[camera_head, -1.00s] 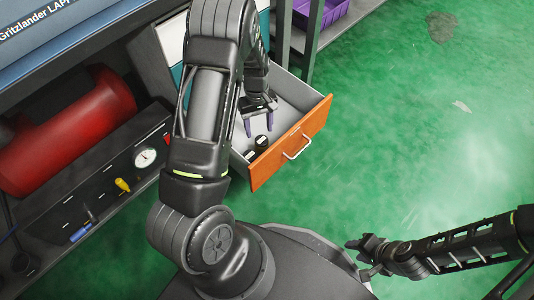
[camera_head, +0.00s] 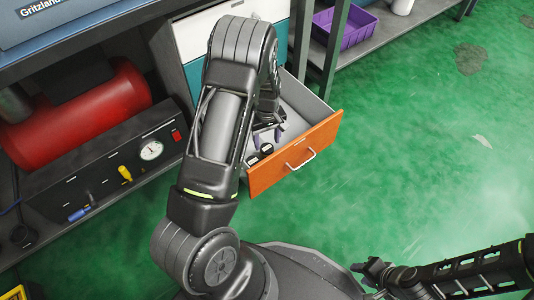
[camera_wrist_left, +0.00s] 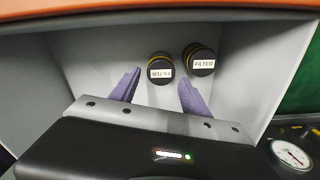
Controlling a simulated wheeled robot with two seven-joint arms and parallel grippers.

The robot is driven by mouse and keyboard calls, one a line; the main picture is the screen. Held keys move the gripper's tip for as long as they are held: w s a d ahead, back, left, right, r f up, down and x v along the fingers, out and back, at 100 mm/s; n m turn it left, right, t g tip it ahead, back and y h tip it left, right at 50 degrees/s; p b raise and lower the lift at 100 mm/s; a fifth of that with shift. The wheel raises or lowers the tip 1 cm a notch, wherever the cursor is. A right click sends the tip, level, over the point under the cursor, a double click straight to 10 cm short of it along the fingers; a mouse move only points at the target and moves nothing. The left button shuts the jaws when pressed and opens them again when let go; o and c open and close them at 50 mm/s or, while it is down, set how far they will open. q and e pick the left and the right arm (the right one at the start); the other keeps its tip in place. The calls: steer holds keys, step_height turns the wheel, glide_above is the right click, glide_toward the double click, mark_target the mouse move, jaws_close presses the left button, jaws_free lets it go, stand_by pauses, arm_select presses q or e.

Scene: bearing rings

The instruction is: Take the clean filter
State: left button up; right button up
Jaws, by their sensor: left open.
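Two dark cylindrical filters lie in the open drawer (camera_head: 322,132). The wrist view shows the left one (camera_wrist_left: 160,68) with its white label upside down, and the right one (camera_wrist_left: 200,58) with a label reading "FILTER". They also show in the head view, one nearer (camera_head: 253,160) and one beside it (camera_head: 266,149). Which is clean I cannot tell. My left gripper (camera_head: 267,138) is open inside the drawer, its purple fingers (camera_wrist_left: 160,80) pointing toward the filters. The left filter appears between the fingertips, not gripped. My right gripper (camera_head: 370,270) is low at the right, its jaw state unclear.
The orange drawer front with its handle (camera_head: 300,160) and grey side walls enclose the filters. A shelf with a red tank (camera_head: 80,115) and a pressure gauge (camera_head: 151,150) stands at left. A purple bin (camera_head: 345,27) sits on a rack behind. Green floor is free at right.

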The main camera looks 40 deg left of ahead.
mark_target(266, 147)
arm_select(q)
step_height(266, 147, down, 5)
steer(key=b, duration=0.3)
steer(key=shift+f, duration=0.1)
steer(key=shift+c, duration=0.4)
steer(key=c, duration=1.1)
